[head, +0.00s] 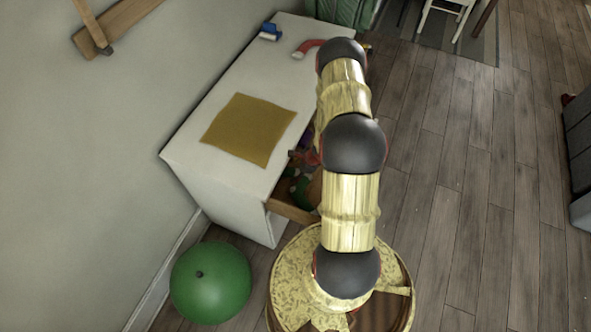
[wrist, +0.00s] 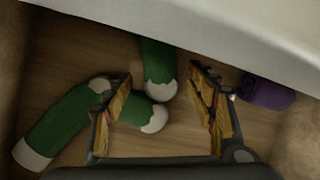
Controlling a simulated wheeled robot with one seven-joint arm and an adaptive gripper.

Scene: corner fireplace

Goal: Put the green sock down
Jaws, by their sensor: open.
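Green sock cloth with white ends lies on the wooden drawer floor in the wrist view. One long green piece (wrist: 62,125) is at the left, and another green piece (wrist: 157,60) is at the upper middle. Whether these are one sock or two, I cannot tell. My gripper (wrist: 161,73) is open above the drawer, with a white-tipped green part between and below its fingers. Nothing shows gripped. In the head view, green cloth (head: 299,190) shows in the open drawer (head: 291,209); my arm hides the gripper there.
A purple rolled item (wrist: 267,92) lies right of the fingers. The white cabinet (head: 228,178) holds a mustard cloth (head: 249,128), a blue item (head: 270,32) and a red curved item (head: 307,48) on top. A green ball (head: 210,283) sits on the floor. Floor at right is clear.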

